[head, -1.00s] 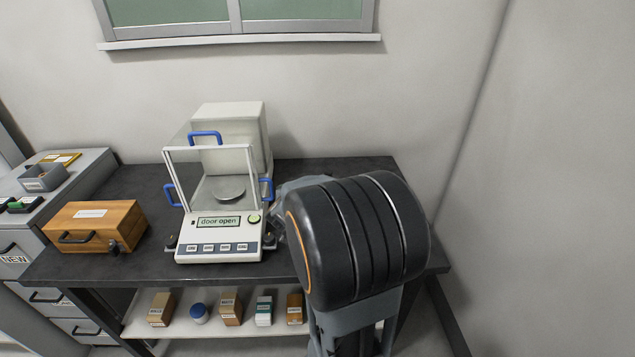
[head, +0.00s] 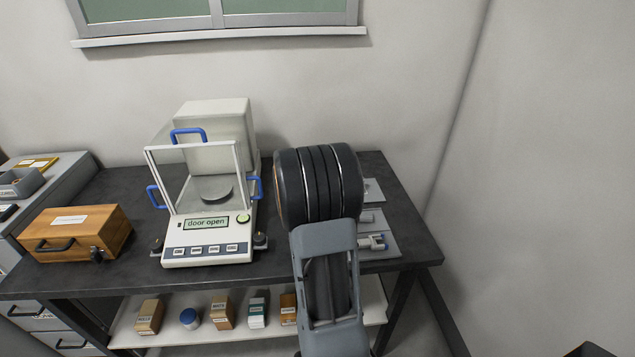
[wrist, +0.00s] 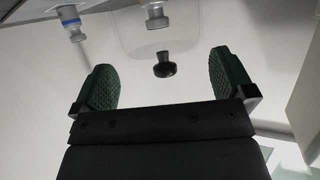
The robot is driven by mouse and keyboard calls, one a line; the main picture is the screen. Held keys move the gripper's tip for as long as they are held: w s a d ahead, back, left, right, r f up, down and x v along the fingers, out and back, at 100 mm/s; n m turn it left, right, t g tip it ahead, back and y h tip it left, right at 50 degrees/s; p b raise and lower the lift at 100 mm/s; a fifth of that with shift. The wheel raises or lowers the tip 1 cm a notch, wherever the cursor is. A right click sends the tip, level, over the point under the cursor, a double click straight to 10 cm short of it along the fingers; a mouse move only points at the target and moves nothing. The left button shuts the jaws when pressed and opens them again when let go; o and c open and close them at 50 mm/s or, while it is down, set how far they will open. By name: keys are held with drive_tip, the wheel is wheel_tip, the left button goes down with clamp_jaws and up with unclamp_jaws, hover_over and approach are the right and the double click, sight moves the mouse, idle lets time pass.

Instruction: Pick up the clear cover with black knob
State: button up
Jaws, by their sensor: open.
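In the wrist view, the clear cover (wrist: 130,42) is a see-through dome at the top of the picture, with its black knob (wrist: 164,66) pointing down in the picture. The knob appears in the gap between the fingers, apart from both. I cannot tell how far beyond the fingertips it is. In the head view, my arm hides both the gripper and the cover.
The balance (head: 210,240) reading "door open" stands left of my arm, with blue handles. A wooden box (head: 75,232) is farther left. Grey plates (head: 385,247) with small pieces lie right of my arm.

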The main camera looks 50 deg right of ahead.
drive_tip(key=shift+x, duration=1.85)
drive_tip(key=shift+a, duration=0.1)
drive_tip(key=c, duration=0.6)
